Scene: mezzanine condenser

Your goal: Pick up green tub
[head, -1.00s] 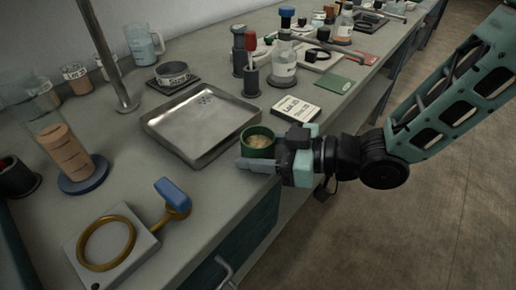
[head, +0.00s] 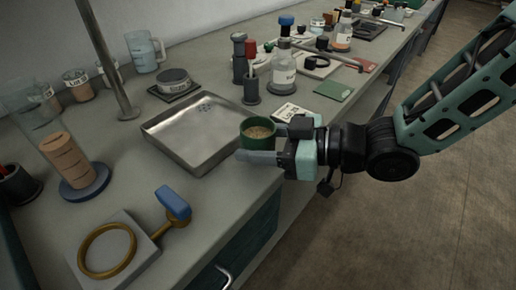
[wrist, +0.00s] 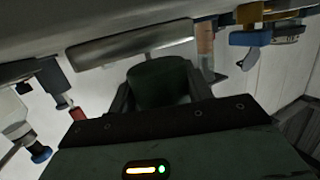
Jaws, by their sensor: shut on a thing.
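The green tub (head: 257,143) is a small round cup with tan, grainy contents. In the head view it is between the fingers of my gripper (head: 262,148), just off the near right corner of the metal tray. My gripper is shut on it, and the tub looks upright and appears raised above the bench. In the wrist view the dark green side of the tub (wrist: 160,84) sits between the two fingers.
A shallow metal tray (head: 197,133) lies just left of the tub. A ring fixture (head: 107,250) with a blue-ended handle is at front left. The bench edge runs below my gripper.

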